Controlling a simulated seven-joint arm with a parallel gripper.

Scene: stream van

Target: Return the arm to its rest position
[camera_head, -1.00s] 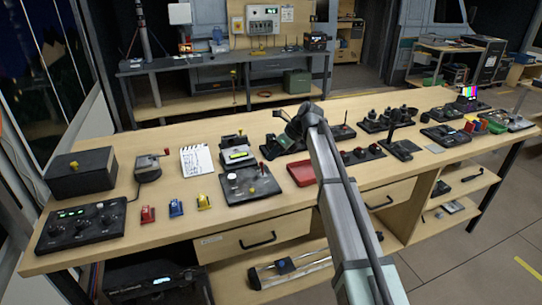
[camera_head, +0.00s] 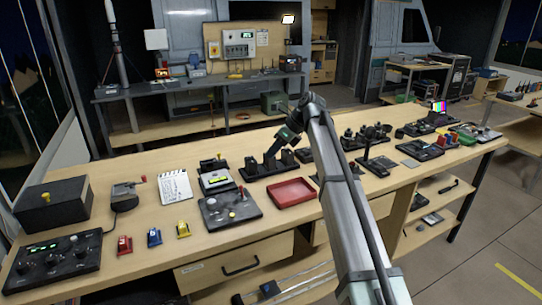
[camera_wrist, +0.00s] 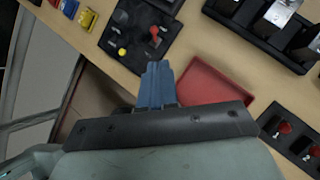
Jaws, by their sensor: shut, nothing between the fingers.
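My arm reaches out over the long wooden bench (camera_head: 150,235) in the head view, its forearm rising from the lower right and bending down at the far end. My gripper (camera_wrist: 155,68) shows in the wrist view as two blue fingers pressed together, with nothing between them. In the head view only its dark wrist end shows clearly; the fingertips are hard to make out. In the wrist view the fingers overlap the bench edge, between a black joystick panel (camera_wrist: 135,42) and a red tray (camera_wrist: 205,85).
The red tray also shows in the head view (camera_head: 291,192), near a black stand (camera_head: 262,170). Control boxes and switch panels (camera_head: 376,164) crowd the bench on both sides. A notepad (camera_head: 175,187) and small coloured switches (camera_head: 154,237) lie left. A drawer (camera_head: 235,263) sits below.

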